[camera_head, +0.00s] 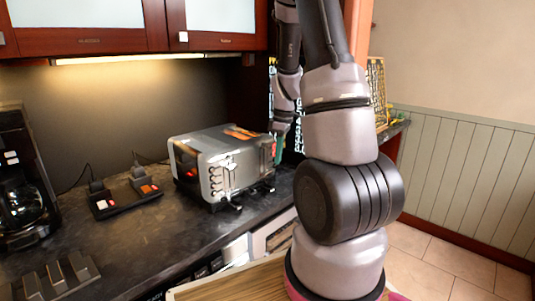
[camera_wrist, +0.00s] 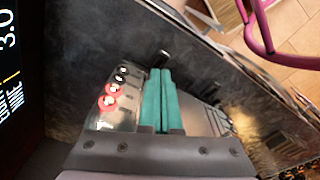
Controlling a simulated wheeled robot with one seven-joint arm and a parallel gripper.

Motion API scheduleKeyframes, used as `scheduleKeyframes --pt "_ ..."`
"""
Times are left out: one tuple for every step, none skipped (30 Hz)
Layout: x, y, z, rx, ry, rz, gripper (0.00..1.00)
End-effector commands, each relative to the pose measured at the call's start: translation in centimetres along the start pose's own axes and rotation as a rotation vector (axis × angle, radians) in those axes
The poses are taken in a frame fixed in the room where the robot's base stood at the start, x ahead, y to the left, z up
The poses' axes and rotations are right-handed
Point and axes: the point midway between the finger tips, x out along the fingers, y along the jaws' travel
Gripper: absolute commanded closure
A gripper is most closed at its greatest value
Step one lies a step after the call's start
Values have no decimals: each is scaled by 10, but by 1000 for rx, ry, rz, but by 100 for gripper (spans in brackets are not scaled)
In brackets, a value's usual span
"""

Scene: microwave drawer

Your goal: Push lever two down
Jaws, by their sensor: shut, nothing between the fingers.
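A silver and black toaster (camera_head: 225,165) stands on the dark counter, with orange-brown slices showing in its top slots. Its control face has a column of round knobs and dark levers; one lever (camera_head: 236,206) sticks out low on that face. Red-ringed and black knobs (camera_wrist: 112,90) are left of the fingers. A dark lever tip (camera_wrist: 163,57) shows just beyond the fingertips; I cannot tell whether they touch.
A coffee maker (camera_head: 22,190) stands at the left. Switch blocks (camera_head: 125,192) with cables lie left of the toaster. Another dark block with upright levers (camera_head: 55,278) is at the near left. A wooden surface (camera_head: 235,283) is below the counter. Cabinets (camera_head: 90,40) hang above.

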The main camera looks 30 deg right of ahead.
Motion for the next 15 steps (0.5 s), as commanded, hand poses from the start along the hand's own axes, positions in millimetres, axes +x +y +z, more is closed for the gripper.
scheduleKeyframes --pt "-11 1 -1 1 4 5 100" --pt "-17 1 -1 -1 3 5 100" --pt "-26 1 -1 0 4 5 100" --pt "-32 1 -1 -1 3 4 100" --pt "-39 1 -1 0 3 5 100" --pt "-47 1 -1 1 3 5 100" --pt "-53 1 -1 1 3 4 100" --pt "-58 1 0 1 3 4 100" --pt "-65 0 0 1 2 3 100" --pt "-69 0 0 1 1 3 100" --pt "-74 0 0 1 2 3 100" --pt "-79 0 0 1 2 3 100" --pt "-82 0 0 0 1 2 100" --pt "-84 0 0 1 1 1 100" --pt "-86 0 0 1 1 1 100"
